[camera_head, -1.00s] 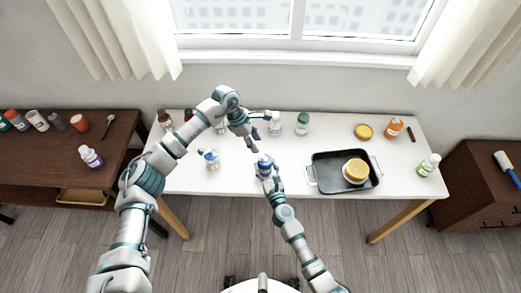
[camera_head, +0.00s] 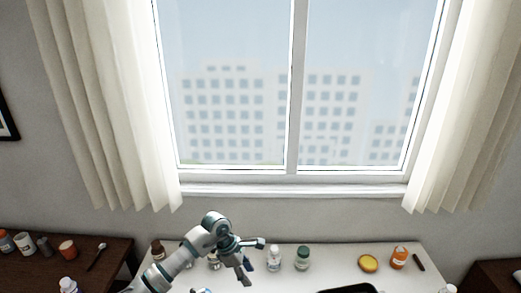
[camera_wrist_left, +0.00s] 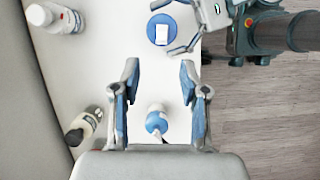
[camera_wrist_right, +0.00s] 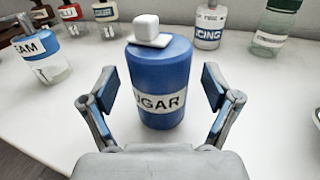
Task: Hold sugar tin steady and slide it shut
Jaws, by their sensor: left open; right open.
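The sugar tin (camera_wrist_right: 165,85) is a blue cylinder with a partly visible white SUGAR label. A white cube on a small flat white piece sits on its top. It stands upright on the white table between the spread fingers of my open right gripper (camera_wrist_right: 158,80), which do not appear to press on it. In the left wrist view the tin's round top (camera_wrist_left: 153,38) is at the upper middle, beside my right gripper. My left gripper (camera_wrist_left: 159,68) is open and empty above the table; it also shows in the head view (camera_head: 254,262). The tin is out of the head view.
A CREAM-type container (camera_wrist_right: 40,60) stands to the left. An ICING bottle (camera_wrist_right: 209,25) and a green-capped bottle (camera_wrist_right: 276,25) stand behind. A blue-topped container (camera_wrist_left: 157,120) is below my left gripper. A dark tray edge (camera_head: 348,289) shows at the front.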

